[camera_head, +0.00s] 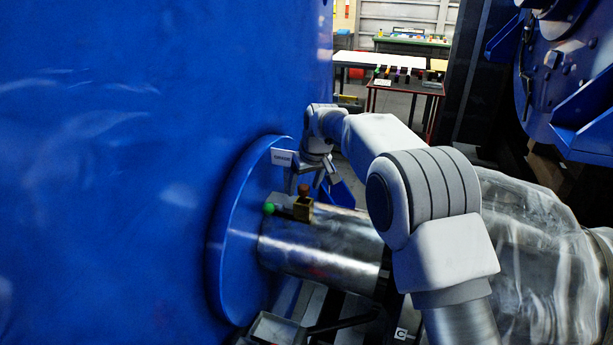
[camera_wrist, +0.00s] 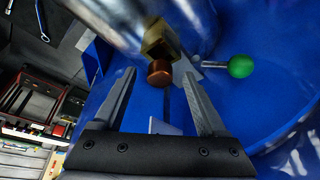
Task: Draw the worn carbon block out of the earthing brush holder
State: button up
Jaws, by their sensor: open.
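The earthing brush holder is a small brass box (camera_head: 302,210) by the bright steel shaft, beside the blue round end cover; it also shows in the wrist view (camera_wrist: 157,38). The worn carbon block, a copper-brown stub (camera_wrist: 160,72), sticks out of the holder; it shows in the head view too (camera_head: 304,189). My gripper (camera_head: 308,183) is open just beyond the holder. In the wrist view my fingertips (camera_wrist: 157,74) lie to either side of the block in the picture, with gaps; contact is not visible. How deep the block sits is hidden.
A lever with a green ball (camera_wrist: 240,66) stands close beside the holder, near my right finger in the wrist view. The steel shaft (camera_head: 320,245) runs below. The blue casing (camera_head: 110,170) fills the left. A red-framed table (camera_head: 405,85) stands far back.

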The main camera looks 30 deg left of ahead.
jog(key=shift+f, duration=0.1)
grip_shut()
dwell(0.4)
jog(key=shift+r+p, duration=2.25)
jog(key=shift+r, duration=0.75)
